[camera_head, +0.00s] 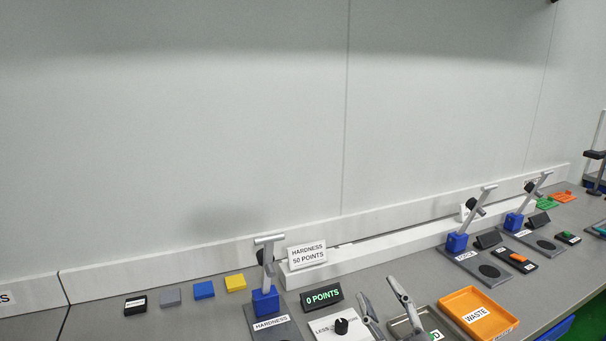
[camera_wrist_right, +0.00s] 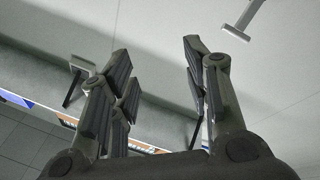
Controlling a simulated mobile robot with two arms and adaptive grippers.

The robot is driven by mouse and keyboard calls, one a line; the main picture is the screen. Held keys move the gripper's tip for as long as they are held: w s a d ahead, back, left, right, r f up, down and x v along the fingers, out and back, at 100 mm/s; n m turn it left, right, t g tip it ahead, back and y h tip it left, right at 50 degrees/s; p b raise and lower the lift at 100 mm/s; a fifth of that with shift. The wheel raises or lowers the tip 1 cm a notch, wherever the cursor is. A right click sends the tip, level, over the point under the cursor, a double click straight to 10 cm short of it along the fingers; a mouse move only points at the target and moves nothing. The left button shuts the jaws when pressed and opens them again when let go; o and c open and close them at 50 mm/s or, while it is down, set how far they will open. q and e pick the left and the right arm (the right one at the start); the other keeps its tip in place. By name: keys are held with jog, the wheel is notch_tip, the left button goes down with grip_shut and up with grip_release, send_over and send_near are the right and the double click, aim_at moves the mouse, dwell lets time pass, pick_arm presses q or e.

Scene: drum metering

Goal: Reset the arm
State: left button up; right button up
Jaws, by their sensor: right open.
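My right gripper (camera_head: 377,292) shows at the bottom of the head view, its two grey fingers spread apart and pointing up over the bench. In the right wrist view my right gripper (camera_wrist_right: 156,50) is open, with nothing between its fingers. The hardness station (camera_head: 270,322) stands left of it, with a blue block (camera_head: 265,301) and a raised grey T-shaped lever (camera_head: 268,252). The gripper is apart from this lever. A T-shaped bar (camera_wrist_right: 243,20) shows at the upper right of the wrist view. My left gripper is not in view.
A "0 POINTS" display (camera_head: 323,297) and a knob panel (camera_head: 341,326) stand beside the gripper. An orange waste tray (camera_head: 452,299) is to its right. Two more lever stations (camera_head: 457,243) (camera_head: 514,222) stand farther right. Small blocks, including a yellow one (camera_head: 236,283), lie at left.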

jog(key=s+d+f+m+g+h, duration=0.3)
jog(key=d+f+m+h, duration=0.1)
jog(key=f, duration=0.4)
jog(key=s+d+f+m+g+h, duration=0.3)
jog(key=s+d+f+g, duration=0.1)
jog(key=f, duration=0.3)
jog(key=s+a+f+g+y, duration=0.1)
jog(key=s+f+g, duration=0.45)
jog(key=s, duration=0.45)
jog(key=s+a+f+g, duration=0.1)
jog(key=s+f+g, duration=0.3)
jog(key=s+f, duration=0.45)
jog(key=s+f+g, duration=0.1)
jog(key=s+f, duration=0.1)
jog(key=f, duration=1.1)
jog(key=s+f+g, duration=0.1)
jog(key=s+f, duration=0.1)
jog(key=f, duration=1.1)
jog(key=s+d+f+g, duration=0.1)
jog(key=s+d+f, duration=0.2)
jog(key=s+f, duration=1.2)
jog(key=shift+s, duration=0.65)
jog(key=shift+d, duration=0.1)
jog(key=shift+c, duration=0.9)
jog(key=shift+w, duration=0.1)
